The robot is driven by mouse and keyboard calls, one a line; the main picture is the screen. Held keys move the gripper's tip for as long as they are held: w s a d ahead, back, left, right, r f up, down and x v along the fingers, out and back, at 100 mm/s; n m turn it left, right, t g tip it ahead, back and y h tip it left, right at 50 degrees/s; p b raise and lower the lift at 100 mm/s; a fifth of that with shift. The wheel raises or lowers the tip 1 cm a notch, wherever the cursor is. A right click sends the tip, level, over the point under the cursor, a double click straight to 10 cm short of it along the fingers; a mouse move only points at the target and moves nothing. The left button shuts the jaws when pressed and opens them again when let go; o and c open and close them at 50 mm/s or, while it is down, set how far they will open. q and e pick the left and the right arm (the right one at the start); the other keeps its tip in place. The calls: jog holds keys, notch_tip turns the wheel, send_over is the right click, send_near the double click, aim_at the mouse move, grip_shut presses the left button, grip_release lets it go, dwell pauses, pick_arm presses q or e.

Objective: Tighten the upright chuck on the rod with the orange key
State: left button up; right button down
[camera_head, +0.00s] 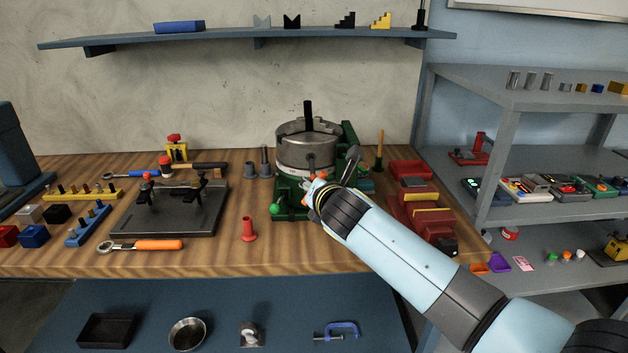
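The upright chuck (306,153) is a grey metal cylinder with jaws on top, on a green base (291,205). A black rod (308,115) stands upright in its middle. My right gripper (318,189) is at the chuck's front right side, low against it in the picture. Small orange parts show at the gripper's tip; I cannot tell whether they belong to a key in it. My arm hides the fingers, so open or shut is unclear. An orange-handled ring-ended tool (158,244) lies at the bench's front left. My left gripper is out of view.
A dark plate with clamps (171,222) lies left of the chuck. A red peg (249,230) stands in front on the wooden bench. Red blocks (408,168) lie to the right. A thin orange stick (380,146) stands upright behind my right arm.

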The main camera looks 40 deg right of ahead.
jog(key=shift+w+d, duration=0.2)
jog(key=shift+w, duration=0.15)
dwell(0.5)
jog(key=shift+p, duration=0.4)
jog(key=shift+w, duration=0.1)
dwell(0.5)
jog(key=shift+w+d, duration=0.4)
jog(key=shift+w, duration=0.15)
dwell(0.4)
dwell(0.4)
